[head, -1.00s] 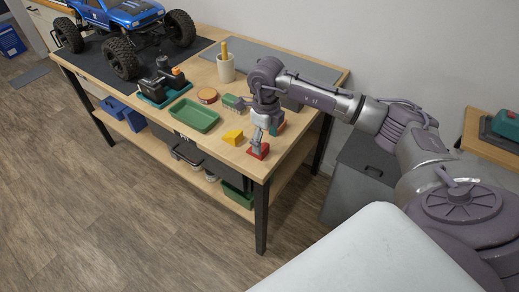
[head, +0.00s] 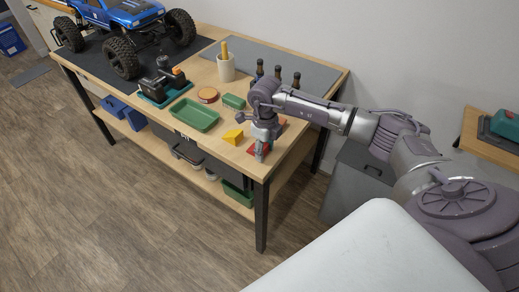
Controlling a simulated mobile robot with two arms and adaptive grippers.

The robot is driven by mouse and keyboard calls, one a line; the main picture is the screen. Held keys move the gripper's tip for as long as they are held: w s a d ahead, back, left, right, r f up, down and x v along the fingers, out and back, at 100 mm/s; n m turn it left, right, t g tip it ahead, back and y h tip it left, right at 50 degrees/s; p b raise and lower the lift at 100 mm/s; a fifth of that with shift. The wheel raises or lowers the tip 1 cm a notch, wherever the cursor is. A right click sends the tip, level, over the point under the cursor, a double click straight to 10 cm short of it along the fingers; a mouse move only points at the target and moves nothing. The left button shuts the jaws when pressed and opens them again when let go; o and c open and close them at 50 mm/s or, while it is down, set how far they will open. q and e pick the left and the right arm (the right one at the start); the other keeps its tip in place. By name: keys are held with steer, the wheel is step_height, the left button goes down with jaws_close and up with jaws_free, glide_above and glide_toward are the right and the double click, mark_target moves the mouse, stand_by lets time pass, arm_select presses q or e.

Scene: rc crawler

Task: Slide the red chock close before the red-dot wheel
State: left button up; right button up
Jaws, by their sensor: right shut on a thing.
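The red chock (head: 252,149) lies at the near right end of the wooden table (head: 222,147). My right gripper (head: 259,156) points down at it and is shut on it; the fingers hide part of the chock. The blue crawler (head: 125,14) stands on the dark mat at the far left of the table, well away from the chock, its top cut by the picture edge. Its black wheels show, one at the near corner (head: 121,58); I cannot make out a red dot on any. My left gripper is not in view.
A yellow chock (head: 233,137) sits just left of my right gripper. A green tray (head: 194,115), a dark tool on a teal tray (head: 164,87), a round tin (head: 207,95), a green block (head: 233,101) and a cup (head: 226,70) stand between chock and crawler. Several dark bottles (head: 277,74) stand behind.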

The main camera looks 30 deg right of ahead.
steer(key=shift+c, duration=0.7)
steer(key=shift+r, duration=0.1)
steer(key=shift+r, duration=0.2)
step_height(320, 180, up, 3)
steer(key=shift+w+r+b, duration=0.1)
steer(key=shift+r+b, duration=0.1)
steer(key=shift+b, duration=0.15)
steer(key=s+a+r+b, duration=0.1)
steer(key=s+r, duration=0.3)
steer(key=s, duration=0.2)
steer(key=s+a+r, duration=0.1)
steer(key=s+r, duration=0.2)
steer(key=s, duration=0.3)
steer(key=s+a+r+n+p, duration=0.1)
steer(key=a+n, duration=0.4)
steer(key=n, duration=1)
steer(key=s+a+r+n+p, duration=0.1)
steer(key=a+n, duration=0.5)
steer(key=n, duration=1)
steer(key=shift+s+a+r, duration=0.25)
steer(key=shift+a+r, duration=0.05)
steer(key=shift+r, duration=0.15)
